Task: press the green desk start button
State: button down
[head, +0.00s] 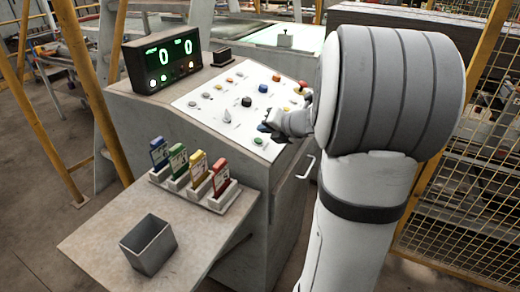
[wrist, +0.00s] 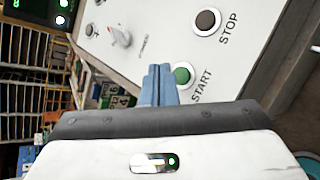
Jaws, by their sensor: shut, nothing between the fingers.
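The green start button (wrist: 182,75) sits in a white ring on the sloped white panel (wrist: 140,58), with START printed beside it. In the head view the green button (head: 258,141) is near the panel's front edge. My gripper (wrist: 158,70) is shut and empty, its blue fingertips just left of the green button in the wrist view. In the head view my gripper (head: 265,127) is over the panel's lower right part, close to the button. I cannot tell whether the tips touch the panel.
A dark STOP button (wrist: 207,21) and a grey knob (wrist: 120,36) are close by. Other coloured buttons crowd the panel. A display box (head: 162,60) stands behind it. A side shelf (head: 97,232) holds a grey bin (head: 148,245) and coloured tags in a rack (head: 200,190).

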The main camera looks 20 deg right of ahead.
jog(key=shift+w+a+f+b, duration=0.15)
jog(key=shift+f+b, duration=0.15)
jog(key=shift+f, duration=0.5)
dwell(1.3)
jog(key=shift+w+f, duration=0.15)
jog(key=shift+f, duration=0.25)
jog(key=shift+a+f+b, duration=0.15)
jog(key=shift+f+b, duration=0.2)
jog(key=shift+b, duration=0.05)
dwell(0.5)
dwell(0.4)
jog(key=shift+r+p, duration=0.8)
jog(key=shift+p, duration=0.05)
